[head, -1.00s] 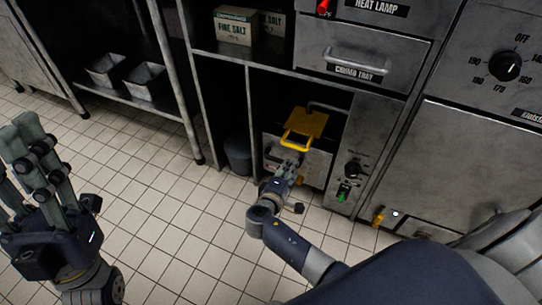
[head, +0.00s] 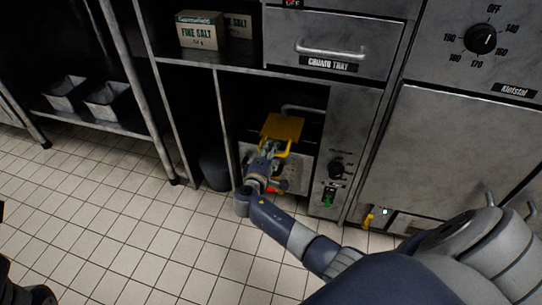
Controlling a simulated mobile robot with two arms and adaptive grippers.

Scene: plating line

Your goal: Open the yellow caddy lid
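The yellow lid (head: 283,126) shows in the head view, low in the open bay under the crumb tray drawer. It lies about flat on top of a grey metal box (head: 300,172), with a yellow handle loop at its front. My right gripper (head: 268,148) is at the front of the lid, by the handle loop, and covers part of it. Its fingers are small and overlap the handle, so I cannot tell whether they grip it. My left gripper is out of view; only a dark part of my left arm shows at the lower left corner.
A dark bin (head: 214,170) stands left of the bay. A control panel with a dark knob (head: 337,168) and a green-lit switch (head: 329,197) is close on the right. The crumb tray drawer (head: 330,48) is above. Tiled floor (head: 150,235) is free at the left.

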